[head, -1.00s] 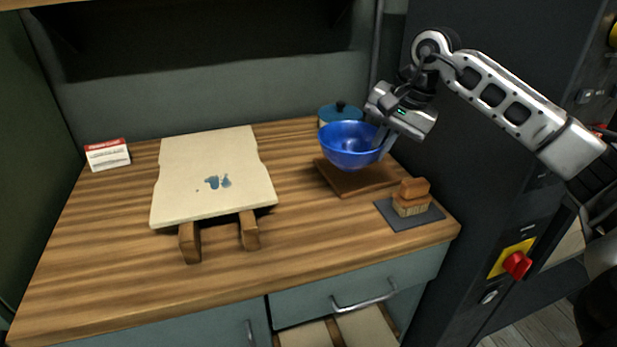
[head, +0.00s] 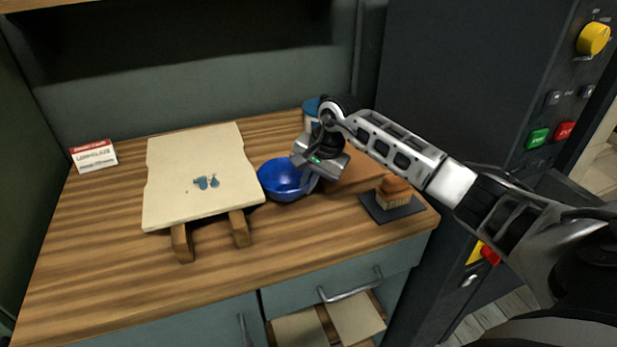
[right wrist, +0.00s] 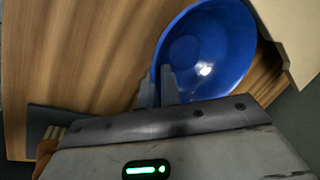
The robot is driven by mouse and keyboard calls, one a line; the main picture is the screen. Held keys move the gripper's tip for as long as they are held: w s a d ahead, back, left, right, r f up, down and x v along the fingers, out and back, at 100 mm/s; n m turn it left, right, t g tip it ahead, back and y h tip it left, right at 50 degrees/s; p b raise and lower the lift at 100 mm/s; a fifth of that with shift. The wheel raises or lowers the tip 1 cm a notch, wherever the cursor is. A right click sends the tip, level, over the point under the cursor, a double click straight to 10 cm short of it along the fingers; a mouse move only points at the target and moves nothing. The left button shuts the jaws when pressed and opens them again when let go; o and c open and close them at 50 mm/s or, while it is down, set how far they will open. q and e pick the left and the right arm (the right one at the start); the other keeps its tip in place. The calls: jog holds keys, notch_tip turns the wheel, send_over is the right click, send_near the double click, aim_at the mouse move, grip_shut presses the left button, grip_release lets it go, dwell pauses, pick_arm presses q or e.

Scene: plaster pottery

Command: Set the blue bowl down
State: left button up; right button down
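The blue bowl (head: 281,181) is upright, low over the wooden counter between the white plaster slab and the brown board. I cannot tell whether its base touches the wood. My right gripper (head: 309,182) is at the bowl's right side. In the right wrist view, its two fingers (right wrist: 159,85) straddle the rim of the bowl (right wrist: 213,50), one inside and one outside, and pinch the wall. My wrist hides part of the bowl's right side in the head view. My left gripper is not in view.
The white slab (head: 195,165) with blue smears rests on wooden supports close left of the bowl. The brown board (head: 355,172) lies right, beside a brush-like block on a dark plate (head: 400,210). A blue-lidded jar (head: 310,108) stands behind. Counter in front (head: 310,230) is clear.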

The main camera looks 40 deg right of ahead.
jog(key=c, duration=2)
grip_release()
jog(key=shift+f+b, duration=0.2)
jog(key=shift+b, duration=0.1)
jog(key=shift+c, duration=0.2)
jog(key=o, duration=0.4)
jog(key=shift+r, duration=0.1)
jog(key=shift+o, duration=0.2)
